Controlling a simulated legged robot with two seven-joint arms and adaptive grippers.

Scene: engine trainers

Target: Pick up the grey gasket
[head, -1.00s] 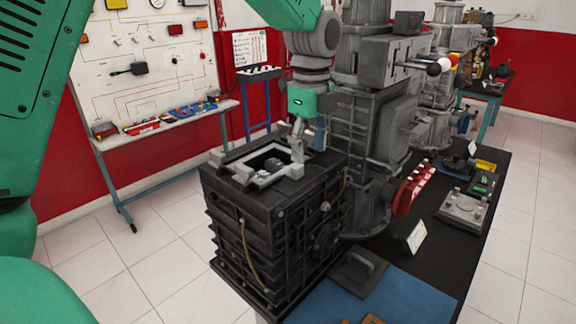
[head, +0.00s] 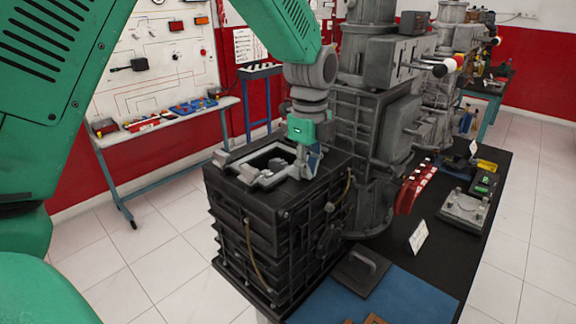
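The grey gasket (head: 246,175) is a flat frame around a dark opening. It lies on top of the black engine block (head: 270,235) in the middle of the head view. My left gripper (head: 304,168) points down at the gasket's right end, low over the block's top. Its fingers are small and partly merge with the grey parts behind, so I cannot tell their opening or whether they touch the gasket. My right gripper is not in view.
The block stands on a dark bench (head: 480,215) with a blue mat (head: 390,295). Tall grey machinery (head: 375,130) rises close behind and right of my gripper. A red part (head: 415,187) and a white card (head: 418,236) are farther right. A panel table (head: 165,135) stands left.

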